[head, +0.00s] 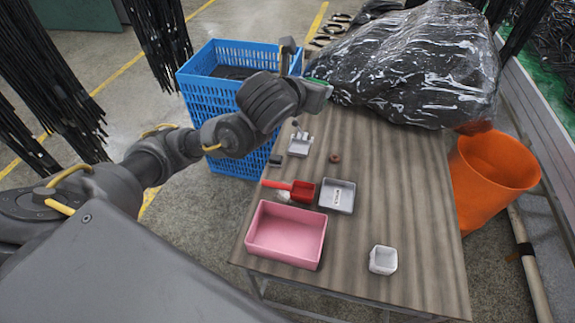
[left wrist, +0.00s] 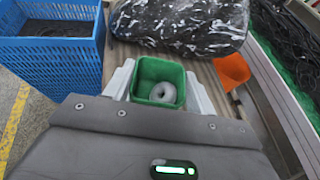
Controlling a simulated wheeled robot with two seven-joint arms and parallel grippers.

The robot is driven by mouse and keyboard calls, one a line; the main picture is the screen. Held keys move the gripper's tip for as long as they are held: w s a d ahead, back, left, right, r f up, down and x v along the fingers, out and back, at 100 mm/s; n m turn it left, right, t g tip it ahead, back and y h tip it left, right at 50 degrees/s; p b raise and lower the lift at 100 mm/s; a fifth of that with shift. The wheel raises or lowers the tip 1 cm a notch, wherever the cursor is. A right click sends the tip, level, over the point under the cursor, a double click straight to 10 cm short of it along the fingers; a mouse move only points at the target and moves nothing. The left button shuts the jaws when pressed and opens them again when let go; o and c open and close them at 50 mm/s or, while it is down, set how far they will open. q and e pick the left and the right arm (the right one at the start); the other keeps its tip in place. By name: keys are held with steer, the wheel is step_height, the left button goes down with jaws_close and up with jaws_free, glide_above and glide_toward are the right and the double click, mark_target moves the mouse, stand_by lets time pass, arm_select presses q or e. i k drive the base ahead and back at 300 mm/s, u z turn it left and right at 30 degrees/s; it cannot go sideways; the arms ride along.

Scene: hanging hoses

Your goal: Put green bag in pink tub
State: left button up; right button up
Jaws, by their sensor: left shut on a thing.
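The pink tub (head: 287,236) stands open and empty near the front left of the table in the head view. My left gripper (head: 322,88) is above the far left part of the table, beyond the tub. In the left wrist view its two pale fingers (left wrist: 160,88) are shut on the green bag (left wrist: 158,70), which looks like an open square box. A grey ring (left wrist: 164,92) shows inside its opening. In the head view only a sliver of green shows at the gripper. My right gripper is not in view.
A red scoop (head: 303,190) and a grey tray (head: 338,196) lie behind the tub. A white cup (head: 383,261) is to its right.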

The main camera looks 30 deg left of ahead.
mark_target(288, 240)
steer(key=k, duration=0.4)
steer(key=u, duration=1.15)
steer(key=k, duration=1.55)
steer(key=z, duration=1.25)
steer(key=i, duration=0.5)
steer(key=z, duration=0.1)
